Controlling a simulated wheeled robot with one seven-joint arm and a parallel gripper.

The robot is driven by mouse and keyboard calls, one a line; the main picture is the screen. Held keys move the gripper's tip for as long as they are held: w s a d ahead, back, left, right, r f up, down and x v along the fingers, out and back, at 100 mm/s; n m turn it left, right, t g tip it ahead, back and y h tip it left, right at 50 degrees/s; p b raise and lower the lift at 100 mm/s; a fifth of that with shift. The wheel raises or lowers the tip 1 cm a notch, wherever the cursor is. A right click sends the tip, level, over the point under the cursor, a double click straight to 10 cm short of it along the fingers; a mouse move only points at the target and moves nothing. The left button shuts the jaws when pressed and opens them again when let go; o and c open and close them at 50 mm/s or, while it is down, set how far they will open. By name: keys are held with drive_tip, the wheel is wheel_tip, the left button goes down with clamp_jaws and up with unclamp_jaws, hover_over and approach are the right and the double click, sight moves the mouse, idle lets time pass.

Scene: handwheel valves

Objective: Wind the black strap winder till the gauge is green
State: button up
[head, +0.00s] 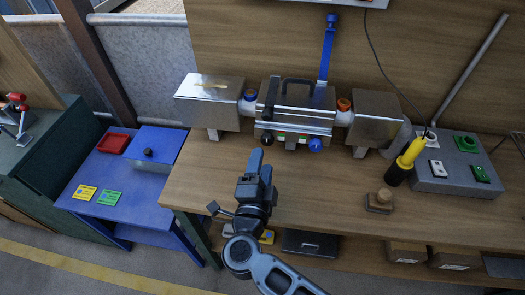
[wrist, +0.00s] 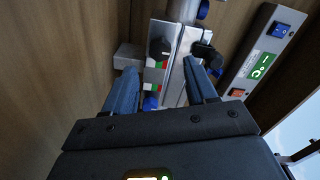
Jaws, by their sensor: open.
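A steel machine (head: 298,122) stands on the wooden bench. A black knob (head: 267,137), which looks like the black strap winder, sits low on its front left; it also shows in the wrist view (wrist: 160,48). Beside it is a small gauge (head: 280,139) with red, green and white bands, also in the wrist view (wrist: 156,63); its reading is too small to tell. A blue knob (head: 316,145) with a second gauge (head: 302,140) sits to the right. My gripper (head: 256,160) is open and empty, in front of and below the black knob, apart from it. Both fingers show in the wrist view (wrist: 163,90).
A black lever (head: 270,97) and a tall blue lever (head: 327,50) rise from the machine. Steel boxes (head: 210,100) flank it. A yellow-black tool (head: 405,160), a grey switch box (head: 455,165) and a wooden stamp (head: 380,200) stand right. The bench front (head: 310,190) is clear.

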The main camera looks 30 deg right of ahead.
sight(267, 143)
drive_tip(key=shift+x, duration=2.85)
drive_tip(key=shift+d, duration=0.15)
drive_tip(key=shift+c, duration=0.2)
drive_tip(key=c, duration=0.7)
